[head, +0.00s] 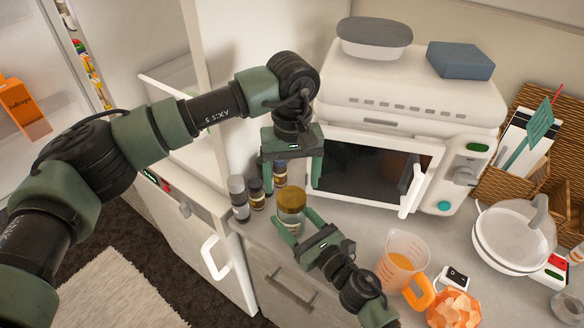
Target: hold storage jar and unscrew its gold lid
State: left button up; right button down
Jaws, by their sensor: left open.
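The storage jar (291,223) is a small clear jar with a gold lid (291,199). It is upright at the front edge of the counter, left of the microwave. My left gripper (291,188) points down above the jar, open, its fingers apart on either side of the lid and nothing between them. My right gripper (292,217) comes from the lower right, with one finger on each side of the jar's glass body, and looks shut on it. The fingers hide part of the jar's lower body.
Small spice jars (257,194) stand close behind and left of the storage jar. The white microwave (385,165) is behind, its handle sticking out. A drawer handle (290,292) is below.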

aim_at(291, 196)
pick_arm(q)
notch_tip(291, 196, down, 5)
jog(key=shift+r, duration=0.1)
dwell(0.3)
